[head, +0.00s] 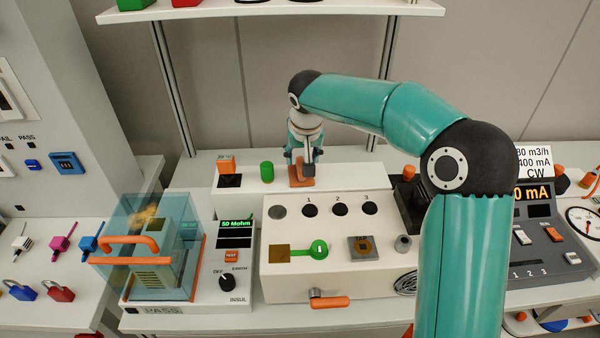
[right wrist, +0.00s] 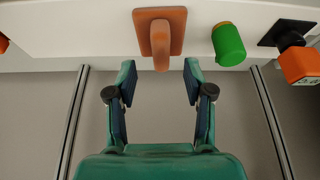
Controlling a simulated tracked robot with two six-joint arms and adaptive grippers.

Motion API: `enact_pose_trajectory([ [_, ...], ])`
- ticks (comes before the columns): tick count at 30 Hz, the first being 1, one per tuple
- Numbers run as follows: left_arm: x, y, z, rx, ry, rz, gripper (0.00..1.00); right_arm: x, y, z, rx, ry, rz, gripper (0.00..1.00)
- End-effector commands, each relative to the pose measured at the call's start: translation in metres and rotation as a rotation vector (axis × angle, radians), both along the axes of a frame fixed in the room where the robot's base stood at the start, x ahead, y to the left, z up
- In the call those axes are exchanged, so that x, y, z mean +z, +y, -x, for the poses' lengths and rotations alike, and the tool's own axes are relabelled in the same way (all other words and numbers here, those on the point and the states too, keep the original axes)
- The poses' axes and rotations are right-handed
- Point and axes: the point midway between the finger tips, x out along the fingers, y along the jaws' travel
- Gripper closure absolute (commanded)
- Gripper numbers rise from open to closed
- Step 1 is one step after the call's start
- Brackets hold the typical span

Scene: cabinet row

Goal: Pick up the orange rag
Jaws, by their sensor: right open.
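The orange rag (head: 300,182) appears as a brown-orange piece on the white raised ledge behind the white panel box. In the right wrist view the orange rag (right wrist: 176,18) shows a flat square part with a raised, bent part towards the gripper. My right gripper (head: 302,158) is above and at the rag in the head view and partly hides it. In the right wrist view my right gripper (right wrist: 160,78) is open, with nothing between its fingers; the rag's raised part lies just beyond the fingertips, roughly centred between them. My left gripper is not in view.
A green cylinder (head: 267,172) and an orange block on a black base (head: 227,168) stand left of the rag on the ledge. The white panel box (head: 330,285) is in front. A shelf (head: 270,10) hangs above. A clear blue case (head: 150,245) stands left.

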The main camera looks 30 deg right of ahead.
Motion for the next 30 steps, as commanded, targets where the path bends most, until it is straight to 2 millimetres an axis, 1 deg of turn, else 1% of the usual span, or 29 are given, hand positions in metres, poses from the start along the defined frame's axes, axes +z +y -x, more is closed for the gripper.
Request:
enact_pose_trajectory([
  [5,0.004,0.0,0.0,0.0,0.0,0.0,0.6,-0.012,-0.002,-0.005,0.001,0.004,0.001,0.48],
  [10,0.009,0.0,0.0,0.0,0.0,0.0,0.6,-0.035,-0.006,-0.015,0.001,0.005,-0.001,0.48],
  [13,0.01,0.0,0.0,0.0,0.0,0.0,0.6,-0.045,-0.008,-0.019,0.001,0.003,0.0,0.48],
  [16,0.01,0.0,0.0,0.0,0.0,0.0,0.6,-0.048,-0.008,-0.021,0.001,0.001,0.0,0.48],
  [21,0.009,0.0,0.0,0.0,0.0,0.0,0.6,-0.048,-0.008,-0.021,0.001,0.0,0.0,0.48],
  [22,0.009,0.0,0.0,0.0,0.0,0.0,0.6,-0.048,-0.008,-0.021,0.001,0.0,0.0,0.5],
  [23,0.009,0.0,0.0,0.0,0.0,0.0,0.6,-0.048,-0.008,-0.021,0.001,0.0,0.0,0.55],
  [30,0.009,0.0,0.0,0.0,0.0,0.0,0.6,-0.049,-0.008,-0.021,0.002,0.001,0.0,0.95],
])
